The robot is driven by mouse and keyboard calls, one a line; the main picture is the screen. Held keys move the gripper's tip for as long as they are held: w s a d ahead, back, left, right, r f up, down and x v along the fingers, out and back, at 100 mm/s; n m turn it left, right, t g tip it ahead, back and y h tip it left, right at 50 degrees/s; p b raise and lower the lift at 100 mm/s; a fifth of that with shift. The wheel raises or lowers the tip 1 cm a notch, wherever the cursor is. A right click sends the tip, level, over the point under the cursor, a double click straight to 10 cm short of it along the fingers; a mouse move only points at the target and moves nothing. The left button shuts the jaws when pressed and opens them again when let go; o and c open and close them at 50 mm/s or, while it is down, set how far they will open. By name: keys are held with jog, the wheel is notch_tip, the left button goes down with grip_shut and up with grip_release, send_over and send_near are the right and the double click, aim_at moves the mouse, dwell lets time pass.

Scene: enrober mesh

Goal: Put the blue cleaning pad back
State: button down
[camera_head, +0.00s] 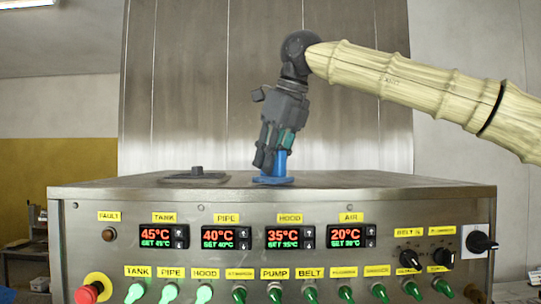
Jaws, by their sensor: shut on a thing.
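The blue cleaning pad (273,180) is at the top of the steel machine, near the front edge of its top surface. It has a flat blue base and an upright blue handle. My gripper (275,150) points down from above and is shut on the handle. The pad's base appears to touch the steel top, though I cannot tell whether it bears on it fully. The fingers hide part of the handle.
A dark flat plate with a knob (196,174) lies on the machine top to the left. The front control panel (270,262) carries displays, green switches, dark knobs and a red emergency button (88,292). A tall steel panel (215,90) stands behind. The top right of the machine is clear.

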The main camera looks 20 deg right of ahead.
jog(key=shift+f, duration=0.1)
jog(key=c, duration=1.3)
grip_release()
jog(key=shift+r, duration=0.2)
jog(key=shift+s+r+b, duration=0.1)
jog(key=shift+r+b, duration=0.05)
jog(key=shift+b, duration=0.15)
jog(key=b+v, duration=0.4)
jog(key=v, duration=0.7)
jog(key=shift+s+r, duration=0.15)
jog(key=shift+r, duration=0.15)
